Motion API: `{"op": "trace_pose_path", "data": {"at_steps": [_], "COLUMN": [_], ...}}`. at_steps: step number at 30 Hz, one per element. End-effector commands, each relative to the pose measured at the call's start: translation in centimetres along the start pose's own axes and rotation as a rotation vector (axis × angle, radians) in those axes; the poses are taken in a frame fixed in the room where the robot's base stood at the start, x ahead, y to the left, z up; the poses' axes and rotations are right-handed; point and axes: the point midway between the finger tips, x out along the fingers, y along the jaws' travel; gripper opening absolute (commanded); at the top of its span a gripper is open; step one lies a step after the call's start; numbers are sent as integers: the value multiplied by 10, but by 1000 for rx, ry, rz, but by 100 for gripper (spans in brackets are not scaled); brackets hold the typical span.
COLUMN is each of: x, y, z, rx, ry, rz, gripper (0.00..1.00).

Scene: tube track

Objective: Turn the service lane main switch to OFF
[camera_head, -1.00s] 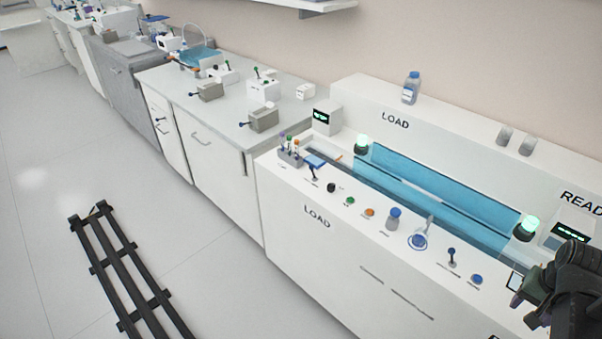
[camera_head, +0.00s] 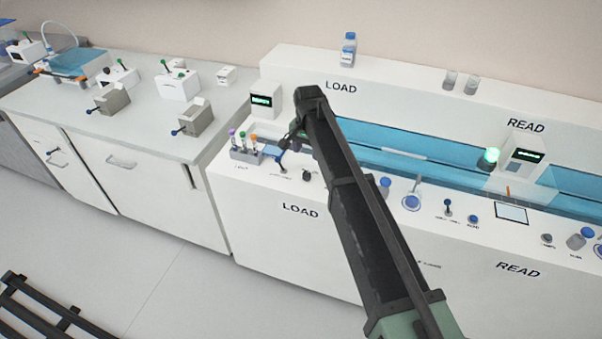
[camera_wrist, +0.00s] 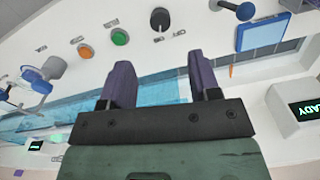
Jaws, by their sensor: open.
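A black rotary knob (camera_wrist: 160,20) with a pale pointer line sits on the white LOAD bench panel, between small labels I cannot read. In the head view it shows as a small dark knob (camera_head: 306,175) just below my arm. I cannot tell from any label whether it is the service lane main switch. My gripper (camera_wrist: 162,78) is open and empty, its two purple fingers apart and short of the knob in the wrist view. In the head view the arm hides most of my gripper and part of the panel.
A green button (camera_wrist: 120,37) and an orange button (camera_wrist: 85,50) lie beside the knob. On its other side are a blue-ball lever (camera_wrist: 240,10) and a blue plate (camera_wrist: 262,33). A tube rack (camera_head: 245,150), a display box (camera_head: 265,100) and a blue trough (camera_head: 450,165) are near.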

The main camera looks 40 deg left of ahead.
Motion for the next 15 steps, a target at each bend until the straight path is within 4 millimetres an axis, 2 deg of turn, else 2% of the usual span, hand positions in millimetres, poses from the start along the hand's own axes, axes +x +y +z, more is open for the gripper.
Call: {"op": "trace_pose_path", "data": {"at_steps": [10, 15], "x": [80, 105], "y": [0, 0], "z": [0, 0], "rx": [-2, -2], "ry": [0, 0], "rz": [0, 0], "gripper": [57, 57]}}
